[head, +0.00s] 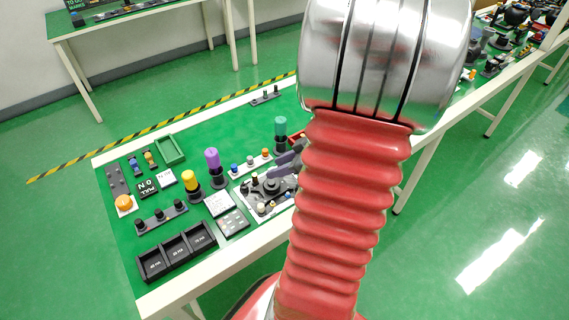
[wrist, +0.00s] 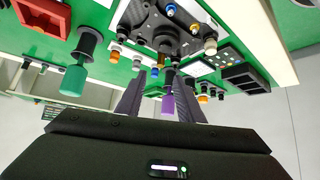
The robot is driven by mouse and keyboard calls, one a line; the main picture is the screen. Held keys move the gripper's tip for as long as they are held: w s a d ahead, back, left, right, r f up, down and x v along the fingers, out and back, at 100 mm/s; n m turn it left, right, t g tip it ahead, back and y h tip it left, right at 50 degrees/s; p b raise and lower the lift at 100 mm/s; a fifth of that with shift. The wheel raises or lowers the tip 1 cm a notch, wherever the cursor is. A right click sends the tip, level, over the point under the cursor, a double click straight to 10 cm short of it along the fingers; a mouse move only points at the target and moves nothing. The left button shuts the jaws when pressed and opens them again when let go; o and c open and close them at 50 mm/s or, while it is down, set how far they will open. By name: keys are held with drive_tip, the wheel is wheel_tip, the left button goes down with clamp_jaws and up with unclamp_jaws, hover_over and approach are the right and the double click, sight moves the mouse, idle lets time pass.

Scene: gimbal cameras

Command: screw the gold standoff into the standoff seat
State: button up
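My gripper (wrist: 158,103) is open, with a gap between its two dark fingers and nothing held in it. In the head view my gripper (head: 286,160) shows as dark parts over the gimbal plate's far side, partly hidden by my arm. The grey gimbal plate (wrist: 143,32) lies beyond the fingertips in the wrist view and also shows in the head view (head: 263,196). A small gold piece (wrist: 195,28) stands at its edge between a blue and a white one; it looks like the gold standoff. Another small gold-topped peg (head: 255,178) stands on the plate's far edge. I cannot make out which spot is the standoff seat.
A purple cylinder (head: 212,160), a yellow one (head: 189,178) and a teal one (head: 281,127) stand upright around the plate. A black three-compartment tray (head: 178,250) lies at the front left. A red bin (wrist: 43,15) is near the teal cylinder. The green table's back is mostly clear.

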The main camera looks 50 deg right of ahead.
drive_tip(key=shift+v, duration=1.05)
drive_tip(key=w+a+r+m+h, duration=0.1)
drive_tip(key=w+r+h, duration=0.4)
drive_tip(key=r, duration=0.4)
drive_tip(key=w+a+r+m+h, duration=0.1)
drive_tip(key=w+r+m+h, duration=0.1)
drive_tip(key=w+r+h, duration=0.4)
drive_tip(key=s+a+g+y, duration=0.1)
drive_tip(key=s+a+y, duration=0.3)
drive_tip(key=a, duration=1)
drive_tip(key=s+a+g+y, duration=0.2)
drive_tip(key=s+a+y, duration=0.2)
drive_tip(key=a, duration=1)
drive_tip(key=s, duration=0.3)
drive_tip(key=shift+s+r+y, duration=0.35)
drive_tip(key=shift+y, duration=0.05)
